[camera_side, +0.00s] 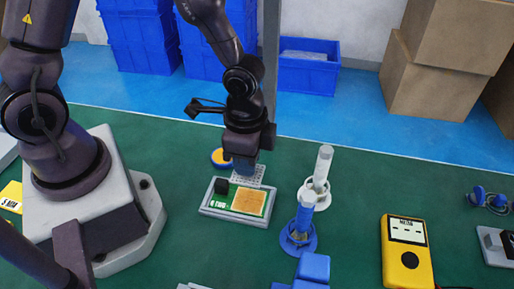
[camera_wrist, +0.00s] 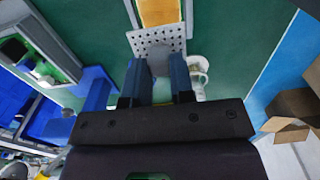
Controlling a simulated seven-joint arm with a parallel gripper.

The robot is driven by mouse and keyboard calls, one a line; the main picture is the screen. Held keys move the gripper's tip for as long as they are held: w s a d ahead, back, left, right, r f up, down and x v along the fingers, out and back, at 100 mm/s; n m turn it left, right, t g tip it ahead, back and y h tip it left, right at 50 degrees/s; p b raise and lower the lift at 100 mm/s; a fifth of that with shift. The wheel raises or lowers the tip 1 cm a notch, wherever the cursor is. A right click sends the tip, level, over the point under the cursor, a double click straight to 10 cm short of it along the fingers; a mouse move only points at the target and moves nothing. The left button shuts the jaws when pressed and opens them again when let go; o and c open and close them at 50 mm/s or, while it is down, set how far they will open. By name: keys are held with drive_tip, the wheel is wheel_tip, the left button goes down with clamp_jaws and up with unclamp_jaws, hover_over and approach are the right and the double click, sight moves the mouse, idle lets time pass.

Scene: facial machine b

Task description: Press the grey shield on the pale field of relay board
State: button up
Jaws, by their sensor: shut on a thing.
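The grey shield (camera_side: 248,176) is a thin plate with rows of holes. My gripper (camera_side: 245,166) is shut on it from above; in the wrist view the dark blue fingers (camera_wrist: 158,68) meet the near side of the perforated shield (camera_wrist: 157,41). The relay board (camera_side: 207,209) lies on the green table in a light grey frame, with a black block and white print on its left. Its pale tan field (camera_side: 249,202) is bare. The shield is at the board's back edge; in the wrist view it borders the tan field (camera_wrist: 160,12). Its exact height is unclear.
A blue stand (camera_side: 299,238) and a white stand (camera_side: 318,192) rise right of the board. A yellow meter (camera_side: 406,252) lies farther right. A round blue and yellow item (camera_side: 219,157) is behind the board. Clear green table lies between the stands and the meter.

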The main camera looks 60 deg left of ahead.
sight(249, 200)
idle(0.3)
drive_tip(key=shift+f, duration=4.2)
drive_tip(key=shift+f, duration=0.35)
drive_tip(key=o, duration=0.8)
drive_tip(key=shift+o, duration=0.2)
